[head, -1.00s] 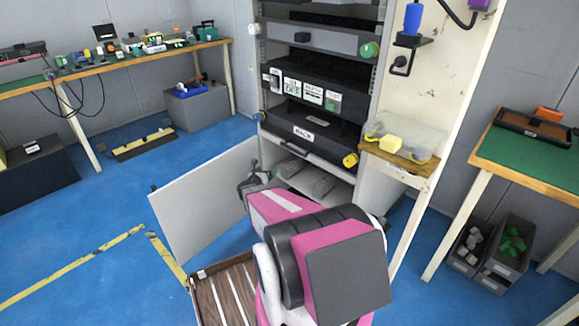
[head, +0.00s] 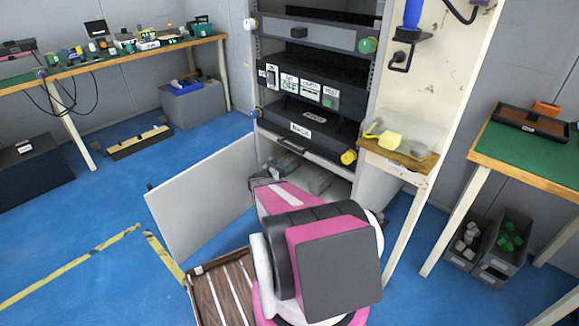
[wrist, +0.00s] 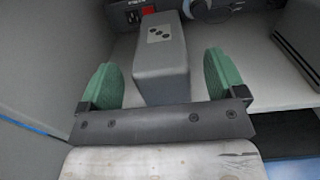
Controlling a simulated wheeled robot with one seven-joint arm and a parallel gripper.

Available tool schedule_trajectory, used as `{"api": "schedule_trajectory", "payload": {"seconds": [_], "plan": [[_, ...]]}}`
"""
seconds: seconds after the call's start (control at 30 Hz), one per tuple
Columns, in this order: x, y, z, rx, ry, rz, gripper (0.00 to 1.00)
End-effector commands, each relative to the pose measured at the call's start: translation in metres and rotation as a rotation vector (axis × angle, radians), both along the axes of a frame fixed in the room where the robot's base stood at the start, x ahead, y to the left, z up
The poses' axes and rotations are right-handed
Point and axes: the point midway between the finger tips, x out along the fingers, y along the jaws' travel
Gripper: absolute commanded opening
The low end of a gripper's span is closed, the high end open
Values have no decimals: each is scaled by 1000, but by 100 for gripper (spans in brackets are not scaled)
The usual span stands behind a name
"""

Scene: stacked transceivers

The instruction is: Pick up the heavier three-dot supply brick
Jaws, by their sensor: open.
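A grey supply brick (wrist: 160,68) with a three-dot label on its top stands in the cabinet, seen in the wrist view. My gripper (wrist: 163,80) is open, with a green-padded finger on each side of the brick's near end. Gaps show between the pads and the brick, and nothing is held. In the head view my gripper (head: 265,179) is at the cabinet's lower opening, partly hidden by my arm. Grey blocks show in the lower bay, one of them (head: 320,183) to the right of my gripper; their dots cannot be read there.
An open white door (head: 205,200) stands left of the lower bay. Rack units sit above the opening. A dark box (wrist: 300,45) is at the right in the wrist view. A wooden slatted crate (head: 222,290) lies in front. A small shelf (head: 398,160) juts out at right.

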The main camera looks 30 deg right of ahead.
Motion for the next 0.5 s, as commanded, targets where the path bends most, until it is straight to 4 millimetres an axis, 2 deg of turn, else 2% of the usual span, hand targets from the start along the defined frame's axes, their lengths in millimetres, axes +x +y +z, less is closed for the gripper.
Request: {"api": "schedule_trajectory", "payload": {"seconds": [0.23, 0.5], "plan": [[12, -33, 0, 0, 0, -2, 89], [13, -37, 1, 1, 1, 1, 89]]}}
